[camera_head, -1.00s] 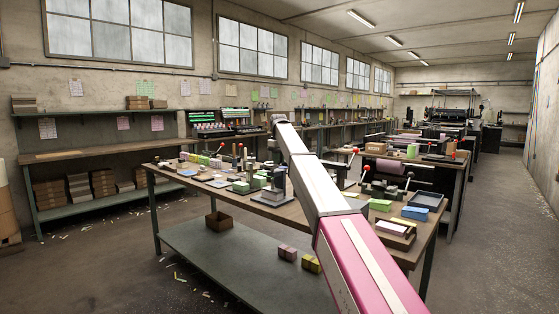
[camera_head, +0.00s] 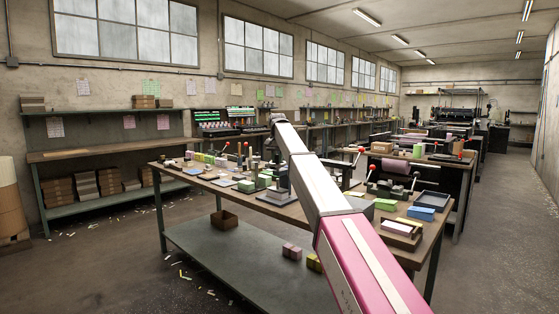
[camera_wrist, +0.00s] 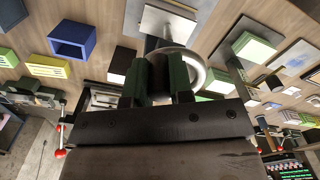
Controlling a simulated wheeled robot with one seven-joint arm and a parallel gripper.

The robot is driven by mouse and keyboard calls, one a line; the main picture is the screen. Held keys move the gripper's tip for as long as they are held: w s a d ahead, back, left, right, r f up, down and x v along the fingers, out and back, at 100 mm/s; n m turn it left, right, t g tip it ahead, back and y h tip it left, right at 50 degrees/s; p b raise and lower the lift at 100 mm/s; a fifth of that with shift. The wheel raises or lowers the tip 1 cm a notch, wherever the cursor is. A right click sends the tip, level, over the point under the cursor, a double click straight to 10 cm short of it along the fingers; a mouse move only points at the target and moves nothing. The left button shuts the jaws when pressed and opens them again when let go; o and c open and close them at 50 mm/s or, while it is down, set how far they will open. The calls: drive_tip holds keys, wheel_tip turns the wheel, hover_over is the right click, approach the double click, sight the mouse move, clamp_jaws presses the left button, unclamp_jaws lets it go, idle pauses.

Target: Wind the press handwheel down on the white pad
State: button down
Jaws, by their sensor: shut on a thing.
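The press handwheel (camera_wrist: 197,70) is a pale metal ring in the middle of the wrist view. My gripper (camera_wrist: 160,72) is shut on it, with dark fingers on its near rim. Beyond the wheel, the press's dark base (camera_wrist: 188,8) carries a flat pale pad (camera_wrist: 162,24). The wheel partly hides the press column, and I cannot tell the gap above the pad. In the head view my arm reaches over the bench to the small press (camera_head: 281,186); my gripper's fingertips and the wheel are too small or hidden there.
The wooden bench (camera_head: 320,218) is crowded. A blue open box (camera_wrist: 72,38) and a yellow block (camera_wrist: 47,66) lie left of the press in the wrist view; a green-topped block (camera_wrist: 254,47) is to the right. Red-knobbed levers (camera_head: 372,167) stand up farther right in the head view.

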drive_tip(key=shift+w+a+m, duration=0.1)
drive_tip(key=shift+a+m, duration=0.2)
drive_tip(key=shift+m, duration=0.55)
drive_tip(key=shift+a+m, duration=0.3)
drive_tip(key=shift+m, duration=0.55)
drive_tip(key=c, duration=1)
unclamp_jaws()
wheel_tip(320, 180, up, 11)
drive_tip(key=shift+f, duration=0.1)
drive_tip(key=shift+a, duration=0.1)
